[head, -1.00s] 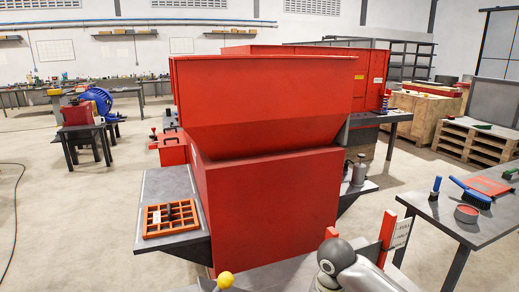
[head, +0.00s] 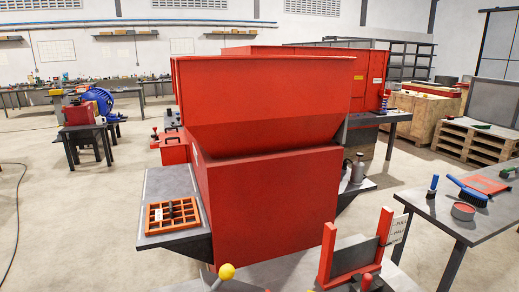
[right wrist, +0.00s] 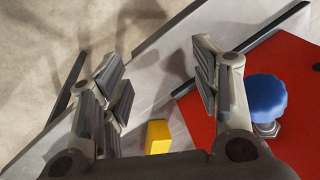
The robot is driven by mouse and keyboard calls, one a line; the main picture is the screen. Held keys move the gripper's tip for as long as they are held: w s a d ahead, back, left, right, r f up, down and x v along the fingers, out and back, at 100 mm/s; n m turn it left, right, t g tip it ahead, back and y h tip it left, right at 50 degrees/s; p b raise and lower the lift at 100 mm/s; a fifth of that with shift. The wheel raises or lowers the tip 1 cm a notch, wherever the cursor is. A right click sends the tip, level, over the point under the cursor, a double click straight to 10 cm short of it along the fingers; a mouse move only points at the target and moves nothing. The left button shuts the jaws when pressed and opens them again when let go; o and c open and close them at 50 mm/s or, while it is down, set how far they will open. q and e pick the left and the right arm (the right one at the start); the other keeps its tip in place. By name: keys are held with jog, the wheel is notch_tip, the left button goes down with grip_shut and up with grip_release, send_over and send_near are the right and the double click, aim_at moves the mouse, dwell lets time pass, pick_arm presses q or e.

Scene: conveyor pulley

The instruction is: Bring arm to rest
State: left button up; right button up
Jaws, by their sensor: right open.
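My right gripper (right wrist: 158,82) is open and empty in the right wrist view, with its two padded fingers wide apart. Beyond it lie a grey surface, a red plate (right wrist: 235,95) with a blue knob (right wrist: 266,98) on the right, and a small yellow block (right wrist: 158,136) that shows between the fingers. The gaps between these and the gripper are hard to judge. Neither arm shows in the head view, and my left gripper is out of view.
A large red hopper machine (head: 265,195) fills the middle. An orange divided tray (head: 172,214) lies on its side shelf. A red upright frame (head: 328,255) and a yellow ball knob (head: 226,271) stand in front. A grey table (head: 455,220) with brushes is at right.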

jog(key=s+d+f+n+t+h, duration=0.1)
jog(key=s+d+f, duration=0.1)
jog(key=s+d, duration=0.55)
jog(key=s+d+f+n+t+h, duration=0.15)
jog(key=s+d, duration=0.25)
jog(key=s, duration=0.6)
notch_tip(320, 180, down, 27)
jog(key=s+g, duration=0.1)
jog(key=s, duration=0.1)
jog(key=s+d+f+g, duration=0.1)
jog(key=s+d+f, duration=0.1)
jog(key=s+f, duration=1.2)
jog(key=shift+s+d+f+n+b, duration=0.3)
jog(key=shift+s+f+n, duration=0.05)
jog(key=shift+s, duration=0.6)
